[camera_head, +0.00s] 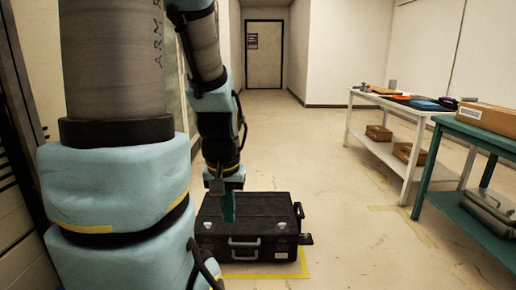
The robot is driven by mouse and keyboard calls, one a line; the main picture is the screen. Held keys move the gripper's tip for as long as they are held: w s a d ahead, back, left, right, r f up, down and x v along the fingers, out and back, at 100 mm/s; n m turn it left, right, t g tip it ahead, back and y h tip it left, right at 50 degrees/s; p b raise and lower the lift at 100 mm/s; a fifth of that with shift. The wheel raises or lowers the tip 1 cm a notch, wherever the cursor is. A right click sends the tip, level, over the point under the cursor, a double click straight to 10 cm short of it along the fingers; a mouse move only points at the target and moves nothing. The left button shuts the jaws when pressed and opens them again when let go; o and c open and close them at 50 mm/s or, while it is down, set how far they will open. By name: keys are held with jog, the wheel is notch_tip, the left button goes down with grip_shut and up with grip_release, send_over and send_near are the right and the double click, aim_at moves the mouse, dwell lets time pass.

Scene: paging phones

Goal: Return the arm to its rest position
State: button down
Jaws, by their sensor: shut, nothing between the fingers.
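My arm reaches down from the top left of the head view, with its pale blue and grey links filling the left side. My gripper (228,208) points down in front of the black case (262,226), overlapping its left part in the picture. The fingers look green and closed together, with nothing seen between them. I cannot tell whether they touch the case. The case is closed and lies on the floor, with a silver handle and latches on its front.
A yellow marking (309,270) surrounds the case on the floor. A white table (358,97) with items and a teal table (446,122) with a cardboard box (488,118) stand on the right. Open floor leads to a door (264,60) at the back.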

notch_tip(320, 180, up, 14)
jog(key=p, duration=1.1)
jog(key=shift+p, duration=0.3)
